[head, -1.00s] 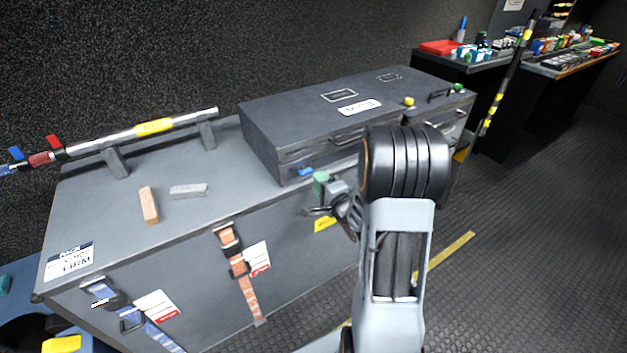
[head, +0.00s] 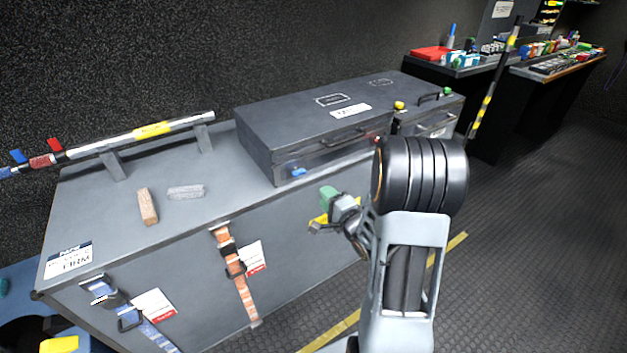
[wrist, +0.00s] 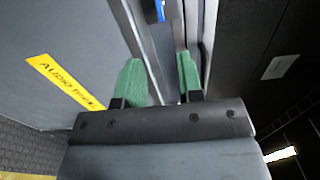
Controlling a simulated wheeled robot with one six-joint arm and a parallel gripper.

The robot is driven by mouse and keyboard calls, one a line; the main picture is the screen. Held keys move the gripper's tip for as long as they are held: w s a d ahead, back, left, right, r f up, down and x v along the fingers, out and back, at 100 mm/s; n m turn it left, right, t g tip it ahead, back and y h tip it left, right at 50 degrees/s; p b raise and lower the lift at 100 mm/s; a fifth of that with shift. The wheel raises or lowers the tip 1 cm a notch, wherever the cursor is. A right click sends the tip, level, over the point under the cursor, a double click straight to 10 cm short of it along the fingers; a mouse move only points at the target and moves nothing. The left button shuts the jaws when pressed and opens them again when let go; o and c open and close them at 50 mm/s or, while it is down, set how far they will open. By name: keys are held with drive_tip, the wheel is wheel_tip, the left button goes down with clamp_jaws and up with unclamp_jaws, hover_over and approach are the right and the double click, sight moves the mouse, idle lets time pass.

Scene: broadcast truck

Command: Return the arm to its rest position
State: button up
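My gripper (head: 329,200) has green fingertips and sits beside the front face of the large grey case, just below the closed dark box on top. In the wrist view my gripper (wrist: 160,82) shows its two green fingers apart with nothing between them, so it is open and empty. My arm is bent, its black joint raised at the right of the case in the head view. Part of the gripper is hidden behind my wrist.
The grey case (head: 100,215) carries a dark flat box (head: 280,125), a wooden block (head: 147,206), a grey block (head: 186,192) and a striped pole on supports (head: 150,130). Desks with coloured items stand at back right. Ribbed floor (head: 530,240) at right is clear.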

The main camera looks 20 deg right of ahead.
drive_tip(key=s+d+f+n+g+h, duration=0.2)
drive_tip(key=d+f+n+g+h, duration=0.25)
drive_tip(key=f, duration=0.35)
drive_tip(key=s+r+n+g+h+p, duration=0.1)
drive_tip(key=s+r+n+g+p, duration=0.15)
drive_tip(key=s+n+g, duration=0.35)
drive_tip(key=s+a+r+n+g+p, duration=0.1)
drive_tip(key=s+a+r+n+p, duration=0.1)
drive_tip(key=r, duration=0.7)
drive_tip(key=s+a+r+n+g+y+p, duration=0.1)
drive_tip(key=s+a+r+p, duration=0.3)
drive_tip(key=a+r+p, duration=0.2)
drive_tip(key=s+a+r+n+g+y+p, duration=0.1)
drive_tip(key=s+a+r+n+p, duration=0.1)
drive_tip(key=a+r, duration=0.5)
wheel_tip(320, 180, up, 5)
drive_tip(key=s+p, duration=0.1)
drive_tip(key=p, duration=0.1)
drive_tip(key=shift+s+a+n+g+p, duration=0.25)
drive_tip(key=shift+s+n+g+p, duration=0.1)
drive_tip(key=shift+s, duration=0.05)
drive_tip(key=shift+f, duration=0.1)
